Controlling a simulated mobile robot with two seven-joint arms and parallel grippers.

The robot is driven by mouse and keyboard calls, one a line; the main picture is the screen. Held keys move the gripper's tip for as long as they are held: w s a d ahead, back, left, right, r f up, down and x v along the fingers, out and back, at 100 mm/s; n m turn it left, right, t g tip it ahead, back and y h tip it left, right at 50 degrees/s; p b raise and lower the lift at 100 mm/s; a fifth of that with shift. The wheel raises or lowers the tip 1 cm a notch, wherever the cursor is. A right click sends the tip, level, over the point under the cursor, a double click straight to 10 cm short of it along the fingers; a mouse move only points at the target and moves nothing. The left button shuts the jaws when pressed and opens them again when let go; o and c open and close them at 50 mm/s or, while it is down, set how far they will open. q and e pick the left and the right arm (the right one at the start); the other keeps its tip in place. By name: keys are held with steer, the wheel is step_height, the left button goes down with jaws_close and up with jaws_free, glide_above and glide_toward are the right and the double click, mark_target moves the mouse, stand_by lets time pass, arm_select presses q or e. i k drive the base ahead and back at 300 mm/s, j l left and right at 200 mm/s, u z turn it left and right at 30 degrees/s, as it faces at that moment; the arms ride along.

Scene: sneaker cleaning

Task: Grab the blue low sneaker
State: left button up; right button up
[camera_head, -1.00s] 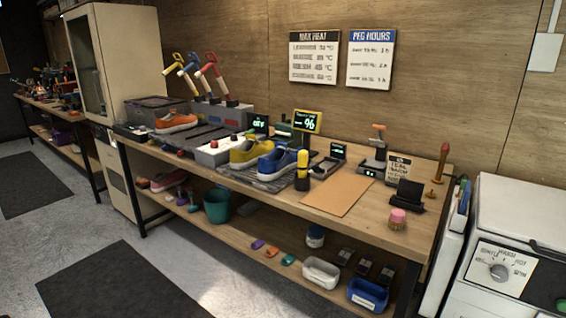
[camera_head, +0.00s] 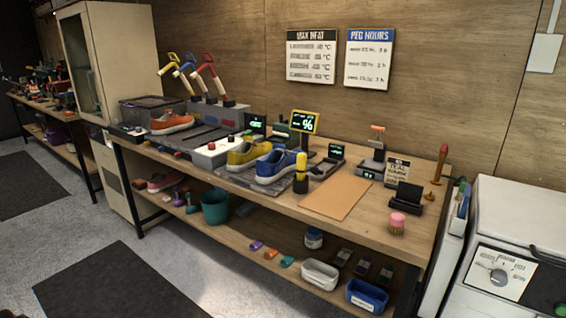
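The blue low sneaker (camera_head: 276,166) has a white sole and stands on a dark mat on the long wooden workbench, near the middle of the view. A yellow sneaker (camera_head: 249,152) stands just left of it. A black and yellow upright tool (camera_head: 301,172) stands close to its right side and overlaps its edge in the picture. Neither of my grippers shows in the view.
An orange sneaker (camera_head: 172,124) is farther left on the workbench (camera_head: 372,220). A brown sheet (camera_head: 336,196) lies right of the blue sneaker. A lower shelf holds a teal bucket (camera_head: 215,207) and bins. A white machine (camera_head: 510,240) stands at right. Grey floor lies in front.

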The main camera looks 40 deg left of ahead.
mark_target(279, 162)
steer(key=i+j, duration=0.15)
steer(key=j, duration=0.25)
steer(key=i+j+z, duration=0.1)
steer(key=j, duration=0.25)
steer(key=i+j, duration=0.15)
steer(key=j, duration=0.25)
steer(key=i+j+z, duration=0.15)
steer(key=j, duration=0.6)
steer(key=i+z, duration=0.05)
steer(key=i, duration=0.05)
